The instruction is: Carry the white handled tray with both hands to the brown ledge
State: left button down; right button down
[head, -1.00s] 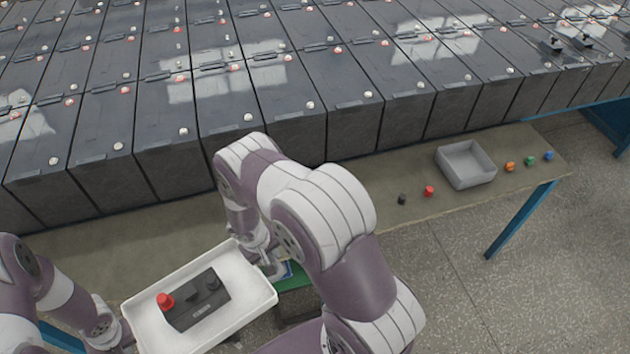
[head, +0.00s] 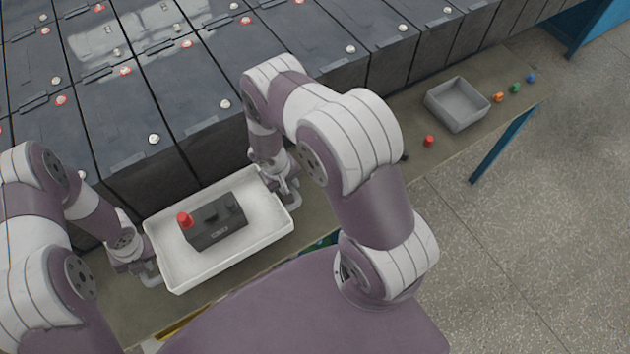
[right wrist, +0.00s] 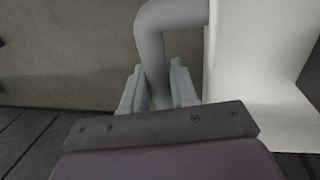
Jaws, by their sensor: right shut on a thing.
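The white handled tray (head: 215,255) is at the lower left of the head view, over the near part of the brown ledge (head: 412,122). It looks roughly level; I cannot tell whether it touches the ledge. A dark box with a red knob (head: 217,222) sits in it. My right gripper (head: 285,185) is shut on the tray's right handle; in the right wrist view its fingers stand on both sides of the grey handle (right wrist: 160,45). My left gripper (head: 140,265) is at the left handle and appears shut on it, its fingertips partly hidden.
Dark battery blocks (head: 180,90) stand in rows along the ledge's far side, close behind the tray. Farther right on the ledge are a grey bin (head: 457,103), a red knob (head: 428,141) and small coloured pieces (head: 515,88). Open floor lies to the right.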

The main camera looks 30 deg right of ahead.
aim_at(152, 277)
pick_arm(q)
jog(key=shift+s+r, duration=0.1)
pick_arm(e)
jog(key=shift+r, duration=0.1)
